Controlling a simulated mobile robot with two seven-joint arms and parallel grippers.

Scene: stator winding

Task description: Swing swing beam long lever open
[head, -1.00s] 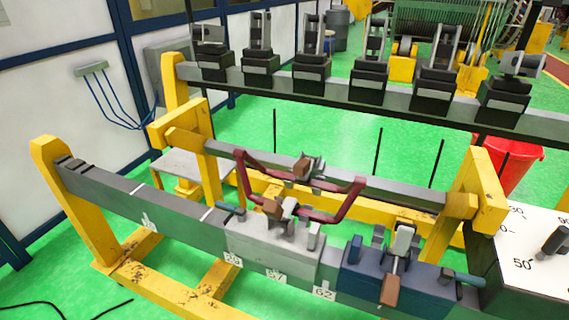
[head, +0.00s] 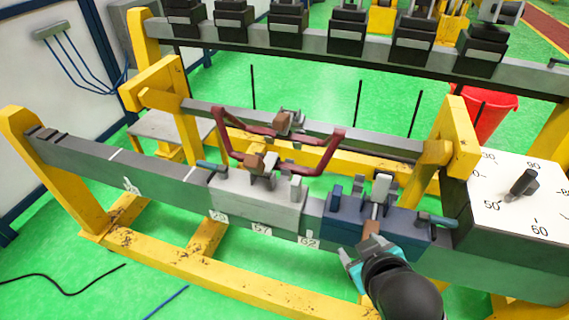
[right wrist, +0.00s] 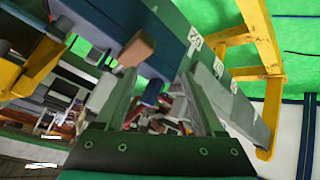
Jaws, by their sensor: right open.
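A lever with a grey arm and brown handle (head: 371,229) stands on the blue block (head: 340,218) of the long grey beam, its handle towards me. My right gripper (head: 358,262) has come in from below, just in front of that handle. In the right wrist view, my right gripper (right wrist: 157,76) is open and empty between its fingers. The brown handle (right wrist: 137,48) shows just beyond the fingertips, nearer the left finger, seemingly apart from it. A second brown-ended clamp (head: 257,163) sits on the light grey block (head: 245,200). My left gripper is out of view.
A dark red bent bar (head: 334,150) lies across the light grey block and the rear bar. A yellow frame (head: 60,180) carries the beam. A white dial box (head: 515,200) stands at the right. A rail with several black clamps (head: 330,55) runs behind.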

